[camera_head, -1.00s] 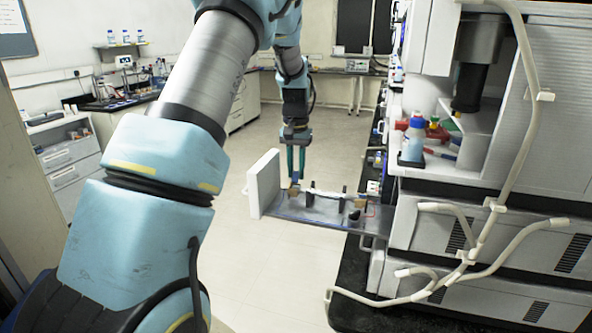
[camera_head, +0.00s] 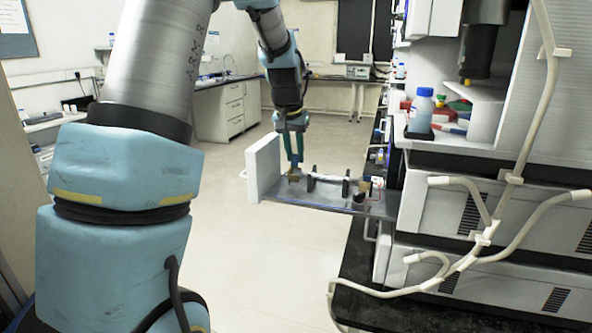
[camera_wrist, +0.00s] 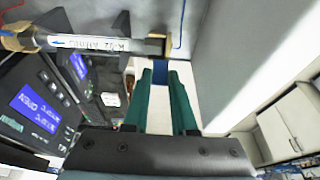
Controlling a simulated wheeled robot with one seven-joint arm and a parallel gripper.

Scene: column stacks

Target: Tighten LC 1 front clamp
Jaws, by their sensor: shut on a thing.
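My gripper (camera_head: 294,160) points down at the left end of the pulled-out tray (camera_head: 300,197). Its green fingers also show in the wrist view (camera_wrist: 166,80), closed about a small blue part, which looks like the front clamp's lever (camera_wrist: 180,72). The grip itself is partly hidden by the fingers. A brown block (camera_head: 294,175) sits just under the fingertips in the head view. The column (camera_head: 327,178), a pale labelled tube, lies along the tray between holders. Its label and brass end fitting (camera_wrist: 156,46) show in the wrist view, beside the blue part.
A white front panel (camera_head: 263,165) stands upright at the tray's left end. Instrument stacks with pale tubing (camera_head: 480,240) and a blue-capped bottle (camera_head: 421,112) fill the right. Lit displays (camera_wrist: 38,108) show in the wrist view. The floor left of the tray is open.

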